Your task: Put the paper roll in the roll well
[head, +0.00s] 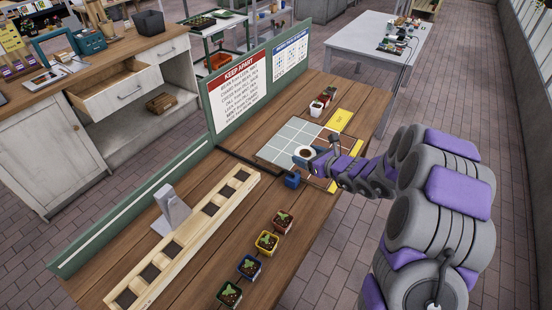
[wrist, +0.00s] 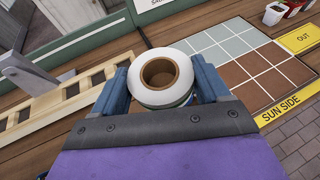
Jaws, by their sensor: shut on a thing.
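My gripper (wrist: 162,90) is shut on the paper roll (wrist: 192,80), a white roll with a brown cardboard core. One blue-grey finger presses on each side of the roll. Its hollow end faces the wrist camera. In the head view my gripper (head: 306,160) holds the roll (head: 305,152) over the near edge of the gridded board (head: 283,139). A long pale wooden rack (head: 190,246) with several dark square recesses lies to the left, apart from the roll. I cannot tell which opening is the roll well.
Several potted seedlings (head: 267,241) stand along the bench's near side. A grey upright block (head: 172,207) stands at the rack. A green divider with signs (head: 238,88) runs along the bench's back. Small red and white pots (head: 318,106) stand beyond the board. Bare wood lies between rack and seedlings.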

